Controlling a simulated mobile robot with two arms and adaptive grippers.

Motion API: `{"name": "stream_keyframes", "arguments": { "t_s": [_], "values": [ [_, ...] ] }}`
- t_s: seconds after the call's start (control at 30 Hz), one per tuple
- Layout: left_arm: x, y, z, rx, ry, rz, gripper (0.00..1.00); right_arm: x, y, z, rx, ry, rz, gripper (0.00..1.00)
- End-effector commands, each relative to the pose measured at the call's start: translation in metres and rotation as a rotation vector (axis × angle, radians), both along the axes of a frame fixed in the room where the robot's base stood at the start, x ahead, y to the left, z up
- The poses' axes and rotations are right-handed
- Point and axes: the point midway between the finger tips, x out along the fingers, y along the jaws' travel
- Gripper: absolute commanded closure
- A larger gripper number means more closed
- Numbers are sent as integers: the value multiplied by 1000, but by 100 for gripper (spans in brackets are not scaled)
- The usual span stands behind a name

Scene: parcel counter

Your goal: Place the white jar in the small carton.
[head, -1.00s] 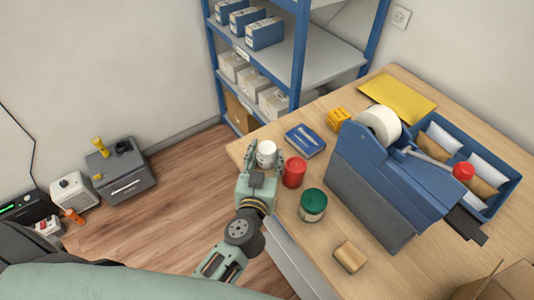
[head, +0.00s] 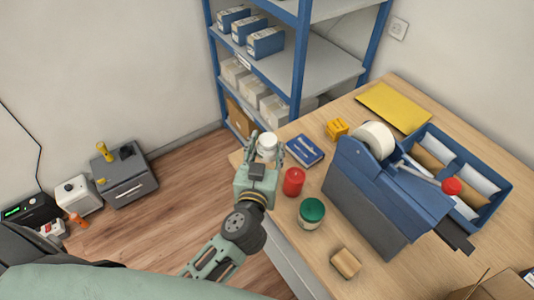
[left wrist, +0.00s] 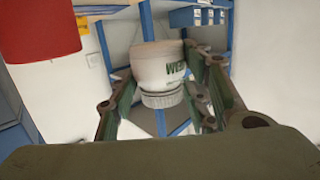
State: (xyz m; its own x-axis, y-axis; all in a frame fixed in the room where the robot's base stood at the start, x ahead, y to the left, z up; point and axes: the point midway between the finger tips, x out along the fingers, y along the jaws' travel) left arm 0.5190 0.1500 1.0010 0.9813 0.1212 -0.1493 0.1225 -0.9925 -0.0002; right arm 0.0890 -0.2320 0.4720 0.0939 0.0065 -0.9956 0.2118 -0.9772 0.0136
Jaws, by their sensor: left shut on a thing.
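The white jar (head: 267,143) is between the fingers of my left gripper (head: 266,157), at the counter's left corner. In the left wrist view the jar (left wrist: 160,68) shows inverted, with green lettering and a ribbed lid, a finger on each side. My left gripper is shut on it. The jar seems to be above the counter top, but its height is hard to judge. An open cardboard carton (head: 508,287) is cut off at the bottom right corner; its inside is mostly hidden. My right gripper is not in view.
A red can (head: 293,181), a green-lidded jar (head: 311,213) and a tan block (head: 345,262) stand on the counter (head: 300,240). A blue box (head: 305,150) lies behind. A large blue tape dispenser (head: 375,195) blocks the middle; a blue tray (head: 505,185) is beyond.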

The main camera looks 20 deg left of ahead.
Motion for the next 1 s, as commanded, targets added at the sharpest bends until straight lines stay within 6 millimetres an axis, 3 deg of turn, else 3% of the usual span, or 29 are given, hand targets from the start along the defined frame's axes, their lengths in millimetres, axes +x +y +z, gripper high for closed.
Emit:
{"name": "stream_keyframes", "arguments": {
  "t_s": [0.1,0.37,0.8,1.0],
  "values": [
    [1,0,18,0,-4,-1,85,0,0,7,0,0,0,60],
    [-6,0,25,7,-4,23,85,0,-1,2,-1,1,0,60],
    [-88,34,73,8,-6,337,85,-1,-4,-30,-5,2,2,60],
    [-99,41,79,-1,-1,379,85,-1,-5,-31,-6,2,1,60]
  ]
}}
